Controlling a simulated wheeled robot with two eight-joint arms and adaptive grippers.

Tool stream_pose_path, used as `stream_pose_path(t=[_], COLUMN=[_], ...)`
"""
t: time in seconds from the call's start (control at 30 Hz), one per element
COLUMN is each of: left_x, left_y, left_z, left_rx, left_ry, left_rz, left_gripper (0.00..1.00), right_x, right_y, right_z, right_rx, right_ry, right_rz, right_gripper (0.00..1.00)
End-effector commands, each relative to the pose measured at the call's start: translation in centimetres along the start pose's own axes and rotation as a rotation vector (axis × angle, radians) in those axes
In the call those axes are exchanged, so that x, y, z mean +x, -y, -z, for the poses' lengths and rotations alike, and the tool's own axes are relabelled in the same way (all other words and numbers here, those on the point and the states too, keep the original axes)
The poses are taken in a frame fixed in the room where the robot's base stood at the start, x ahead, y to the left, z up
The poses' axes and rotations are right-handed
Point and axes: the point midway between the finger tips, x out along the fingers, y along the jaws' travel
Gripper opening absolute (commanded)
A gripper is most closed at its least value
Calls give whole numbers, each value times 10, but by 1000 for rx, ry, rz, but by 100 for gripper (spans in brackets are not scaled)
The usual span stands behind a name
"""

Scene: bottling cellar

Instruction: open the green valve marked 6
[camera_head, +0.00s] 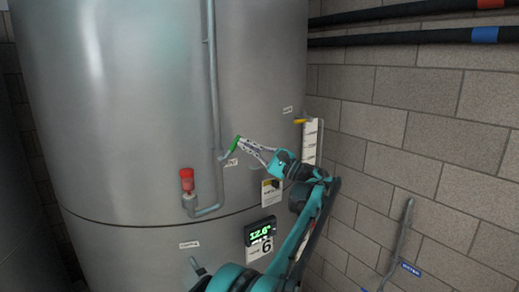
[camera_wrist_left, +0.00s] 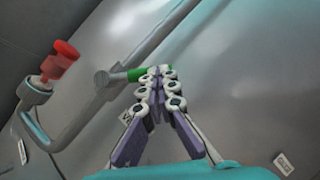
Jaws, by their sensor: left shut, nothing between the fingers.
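The valve with the green handle (camera_head: 235,144) sits on a thin pipe on the front of the big steel tank (camera_head: 130,100). A plate with a 6 (camera_head: 265,250) is on the tank lower down, under a lit display. My left gripper (camera_head: 241,142) is at the green handle, with its fingertips shut and nothing between them. In the left wrist view the closed fingertips (camera_wrist_left: 160,71) overlap the end of the green handle (camera_wrist_left: 136,74); I cannot tell whether they touch it. The handle's far end is hidden by the fingers. My right gripper is not in view.
A red-capped fitting (camera_head: 187,181) stands on the pipe left of and below the valve. A yellow handle (camera_head: 300,121) is near a white level scale (camera_head: 309,140) at the right. The block wall (camera_head: 420,130) with a hose (camera_head: 395,240) is further right.

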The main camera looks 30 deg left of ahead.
Motion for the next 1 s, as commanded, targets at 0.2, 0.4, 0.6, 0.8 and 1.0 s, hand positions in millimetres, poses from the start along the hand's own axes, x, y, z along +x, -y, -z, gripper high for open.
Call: stream_pose_path(t=[0.2, 0.4, 0.6, 0.8, 1.0], left_x=[10, 13, 13, 13, 13], left_y=[1, 1, 1, 1, 1], left_z=[-7, -10, -10, -10, -10], left_rx=[2, 3, 4, 4, 4], left_ry=[3, 3, 3, 2, 1], left_rz=[0, 1, 1, 1, 0], left_gripper=[0, 0, 0, 0, 0], right_x=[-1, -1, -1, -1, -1], right_y=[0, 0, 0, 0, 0], right_z=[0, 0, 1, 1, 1], right_rx=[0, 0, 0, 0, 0], right_ry=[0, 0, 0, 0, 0], right_rz=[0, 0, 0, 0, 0], right_gripper=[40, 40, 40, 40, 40])
